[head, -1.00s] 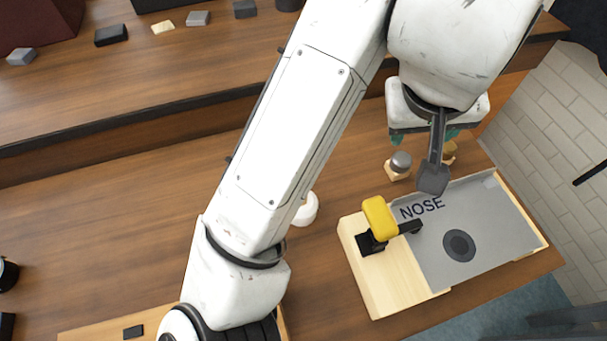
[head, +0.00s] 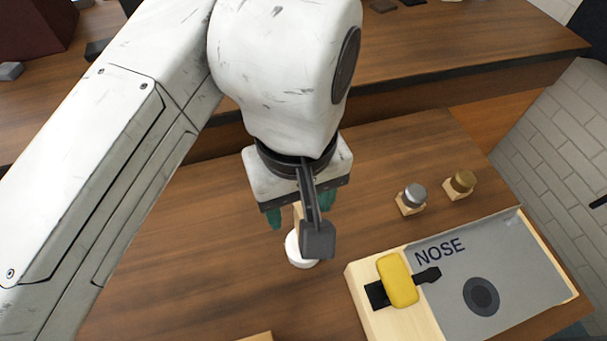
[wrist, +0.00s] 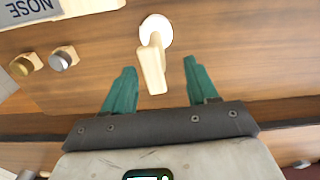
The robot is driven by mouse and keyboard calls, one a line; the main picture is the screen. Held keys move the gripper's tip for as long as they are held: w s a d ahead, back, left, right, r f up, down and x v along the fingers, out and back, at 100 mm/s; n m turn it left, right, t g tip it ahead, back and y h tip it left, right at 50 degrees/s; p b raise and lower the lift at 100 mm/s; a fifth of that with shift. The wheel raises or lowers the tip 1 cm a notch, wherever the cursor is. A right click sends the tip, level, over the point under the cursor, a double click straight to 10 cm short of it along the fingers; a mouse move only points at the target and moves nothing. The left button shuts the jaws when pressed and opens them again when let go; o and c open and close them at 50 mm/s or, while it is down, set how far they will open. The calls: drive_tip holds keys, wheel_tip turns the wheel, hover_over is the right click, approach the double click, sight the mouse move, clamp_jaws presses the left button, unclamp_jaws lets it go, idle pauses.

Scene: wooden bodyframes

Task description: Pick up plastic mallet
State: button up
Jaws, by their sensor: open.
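The plastic mallet has a round white head (head: 301,252) resting on the wooden bench and a pale wooden handle. In the wrist view its white head (wrist: 157,28) is at top centre, and its handle (wrist: 153,68) points up toward the camera. My gripper (head: 300,215) is above the mallet, open and empty, with teal fingers. In the wrist view the fingers of my gripper (wrist: 159,65) lie on either side of the handle's near end, apart from it. In the head view my wrist's dark bracket hides part of the handle.
A grey panel marked NOSE (head: 520,262) on a wooden base lies to the right, with a yellow block (head: 398,280) in a black holder. Silver (head: 414,195) and gold (head: 463,181) knobs on small wooden blocks stand behind it. A raised shelf (head: 430,50) runs along the back.

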drive_tip(key=shift+d+f, duration=0.2)
drive_tip(key=shift+f, duration=1.2)
drive_tip(key=shift+d+f, duration=0.15)
drive_tip(key=shift+f, duration=1.2)
drive_tip(key=shift+c, duration=0.2)
clamp_jaws()
